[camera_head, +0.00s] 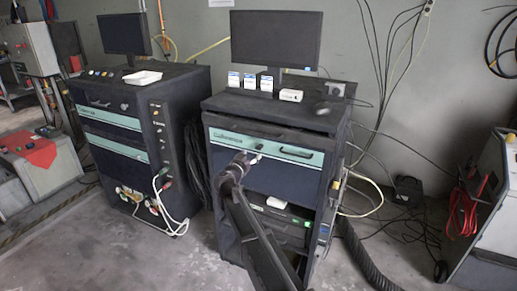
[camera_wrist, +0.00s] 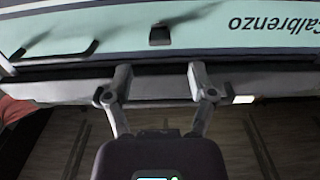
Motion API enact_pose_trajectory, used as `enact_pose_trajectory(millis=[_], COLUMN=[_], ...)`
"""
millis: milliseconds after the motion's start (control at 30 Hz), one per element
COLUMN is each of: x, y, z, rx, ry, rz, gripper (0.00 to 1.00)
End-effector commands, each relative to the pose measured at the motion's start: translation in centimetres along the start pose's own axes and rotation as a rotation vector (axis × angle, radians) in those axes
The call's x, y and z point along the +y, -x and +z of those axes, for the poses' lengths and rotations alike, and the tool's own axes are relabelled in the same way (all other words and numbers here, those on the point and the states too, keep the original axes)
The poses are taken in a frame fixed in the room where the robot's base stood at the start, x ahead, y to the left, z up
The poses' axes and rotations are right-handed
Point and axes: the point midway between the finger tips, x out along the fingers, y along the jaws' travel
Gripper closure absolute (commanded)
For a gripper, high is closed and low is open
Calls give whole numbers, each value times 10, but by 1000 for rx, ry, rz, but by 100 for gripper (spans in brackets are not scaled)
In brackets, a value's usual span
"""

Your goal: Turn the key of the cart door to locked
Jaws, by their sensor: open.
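The cart door (camera_head: 290,182) is a dark blue panel with a teal band (camera_head: 224,135) across its top, on the right-hand cart. A small dark key (camera_wrist: 160,35) sticks out of the band in the wrist view, which is upside down. Its turn angle is hard to read. In the head view the key (camera_head: 258,149) is a tiny dark spot near my gripper (camera_head: 252,158). My gripper (camera_wrist: 160,78) is open and empty in the wrist view. Its two fingers stand apart, with the key between their lines but beyond the tips, apparently untouched.
A dark handle (camera_head: 297,152) sits on the band right of the key. A monitor (camera_head: 276,40), small white boxes (camera_head: 250,81) and a mouse (camera_head: 323,106) are on the cart top. A second cart (camera_head: 118,130) stands left. Cables (camera_head: 415,215) and a hose (camera_head: 360,255) lie at right.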

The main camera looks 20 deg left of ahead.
Motion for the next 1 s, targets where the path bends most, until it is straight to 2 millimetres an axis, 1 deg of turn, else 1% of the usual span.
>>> enact_pose_trajectory(millis=[33, 200, 400, 600, 900, 933, 967, 1000], x=[-2, -1, -1, 0, 0, 0, 0, 0], y=[-10, -35, -56, -64, -65, -65, -65, -65], z=[0, 0, 0, 0, 0, 0, 0, 0], rx=[0, 0, 0, 0, 0, 0, 0, 0], ry=[0, 0, 0, 0, 0, 0, 0, 0], rz=[1, 1, 0, 0, 0, 0, 0, 0], gripper=[29, 29, 29, 29, 29, 34, 43, 55])
